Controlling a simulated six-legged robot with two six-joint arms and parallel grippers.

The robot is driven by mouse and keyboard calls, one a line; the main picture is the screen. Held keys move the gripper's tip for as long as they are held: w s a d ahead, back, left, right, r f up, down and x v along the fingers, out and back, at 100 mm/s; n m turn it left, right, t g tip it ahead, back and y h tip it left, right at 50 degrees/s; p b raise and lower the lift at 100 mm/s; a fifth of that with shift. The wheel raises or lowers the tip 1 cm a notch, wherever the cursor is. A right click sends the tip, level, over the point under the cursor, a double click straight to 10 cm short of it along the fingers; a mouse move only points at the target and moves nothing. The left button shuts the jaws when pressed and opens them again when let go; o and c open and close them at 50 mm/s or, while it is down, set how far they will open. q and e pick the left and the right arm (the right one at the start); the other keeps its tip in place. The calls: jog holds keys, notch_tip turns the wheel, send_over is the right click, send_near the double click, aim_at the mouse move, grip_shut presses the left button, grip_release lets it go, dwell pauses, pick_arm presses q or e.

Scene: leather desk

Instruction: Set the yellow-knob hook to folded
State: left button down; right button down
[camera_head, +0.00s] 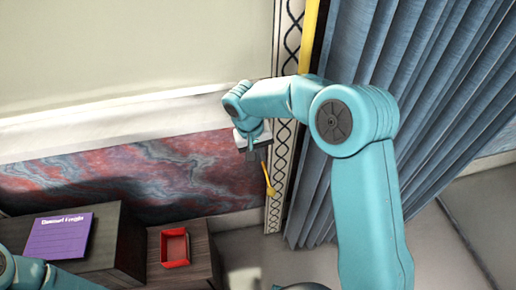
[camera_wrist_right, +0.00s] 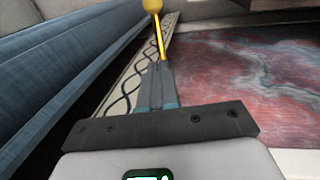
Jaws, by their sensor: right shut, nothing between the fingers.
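The hook shows as a thin yellow rod (camera_head: 266,175) with a yellow knob (camera_head: 270,191) at its lower end, in front of the patterned strip beside the curtain. It slants slightly down to the right. Its upper end is hidden near my right gripper (camera_head: 252,153), which is shut and empty just up and left of the rod. In the right wrist view, the rod (camera_wrist_right: 160,42) extends beyond the closed fingertips (camera_wrist_right: 158,68) to the knob (camera_wrist_right: 153,6) at the top edge. I cannot tell whether fingers and rod touch. My left gripper is out of view.
A blue pleated curtain (camera_head: 430,100) hangs right of the patterned strip (camera_head: 289,30). Red-blue marbled wall (camera_head: 150,170) lies behind. At lower left, a purple book (camera_head: 60,236) and a red tray (camera_head: 174,262) rest on dark wooden blocks.

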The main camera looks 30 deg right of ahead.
aim_at(266, 175)
jog(key=f, duration=0.3)
jog(key=d+f, duration=0.1)
jog(key=f, duration=0.4)
jog(key=shift+s+d+f+p, duration=0.25)
jog(key=shift+d+f+p, duration=0.05)
jog(key=shift+d+f, duration=0.05)
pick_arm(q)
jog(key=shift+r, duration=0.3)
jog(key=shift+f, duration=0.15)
pick_arm(e)
jog(key=shift+f, duration=0.1)
